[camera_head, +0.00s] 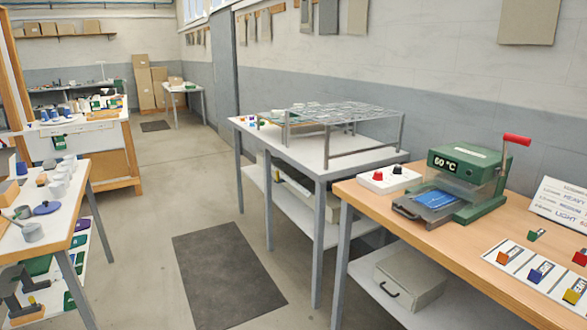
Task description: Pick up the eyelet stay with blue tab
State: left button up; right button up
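A small block-like piece with a blue tab (537,273) lies on the white board at the right table's front right. Its stay and eyelets are too small to make out. A piece with an orange-red tab (504,259) lies to its left and one with a yellow tab (575,292) to its right, each in its own section of the board. Neither of my grippers can be made out in the head view, and nothing is seen touching the blue-tabbed piece.
A green press (468,172) reading 60 °C, with a red-handled lever, stands on the wooden table (445,240). A white control box (389,179) is beside it. A lettered sign (562,203) stands behind the board. Clear floor and a dark mat (228,270) lie left.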

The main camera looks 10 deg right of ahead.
aim_at(534, 276)
jog(key=z, duration=1.8)
jog(key=k+j, duration=0.1)
jog(key=k+l+u, duration=0.05)
